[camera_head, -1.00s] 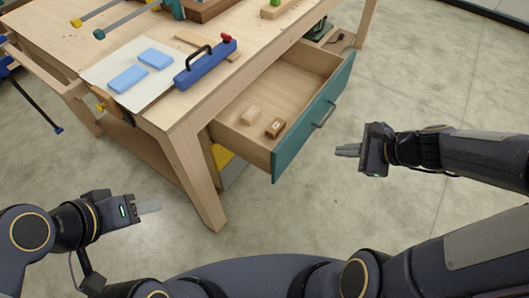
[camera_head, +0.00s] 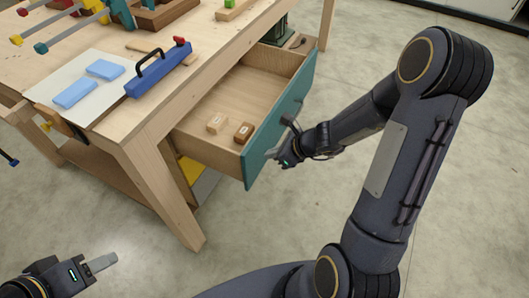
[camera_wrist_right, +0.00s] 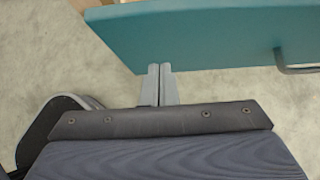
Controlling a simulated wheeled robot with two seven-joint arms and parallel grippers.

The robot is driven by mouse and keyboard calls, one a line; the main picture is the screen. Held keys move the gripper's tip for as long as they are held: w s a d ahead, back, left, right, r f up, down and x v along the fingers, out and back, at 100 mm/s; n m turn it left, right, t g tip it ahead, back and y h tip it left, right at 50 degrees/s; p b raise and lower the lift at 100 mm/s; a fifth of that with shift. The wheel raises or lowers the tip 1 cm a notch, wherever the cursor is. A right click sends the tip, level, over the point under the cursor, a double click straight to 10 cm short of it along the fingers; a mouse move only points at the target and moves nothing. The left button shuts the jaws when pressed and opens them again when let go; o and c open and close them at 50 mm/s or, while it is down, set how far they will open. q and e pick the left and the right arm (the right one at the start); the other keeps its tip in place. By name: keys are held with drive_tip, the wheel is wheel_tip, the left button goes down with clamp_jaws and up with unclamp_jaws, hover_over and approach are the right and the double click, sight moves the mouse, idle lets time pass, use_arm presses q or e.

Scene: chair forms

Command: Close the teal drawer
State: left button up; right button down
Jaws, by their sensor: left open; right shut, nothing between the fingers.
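The teal drawer (camera_head: 262,148) stands pulled out from under the wooden workbench, its teal front facing right. Two small blocks, one light (camera_head: 216,123) and one brown (camera_head: 244,132), lie inside it. My right gripper (camera_head: 272,153) is shut and empty at the outer face of the drawer front, near its lower near end. In the right wrist view the shut fingers (camera_wrist_right: 160,68) reach the edge of the teal front (camera_wrist_right: 210,35); I cannot tell whether they touch. The grey handle (camera_wrist_right: 297,69) is to their right. My left gripper (camera_head: 105,262) is open and empty, low over the floor.
The workbench top (camera_head: 100,118) carries a blue toolbox-like item with a black handle (camera_head: 158,75), two light blue blocks on a white sheet (camera_head: 40,88), and clamps. A bench leg (camera_head: 165,195) stands left of the drawer.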

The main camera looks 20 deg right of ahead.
use_arm(q)
drive_tip(key=shift+r, duration=0.15)
use_arm(e)
drive_tip(key=shift+w+a+r, duration=0.15)
drive_tip(key=shift+w+a, duration=0.75)
drive_tip(key=shift+w, duration=0.15)
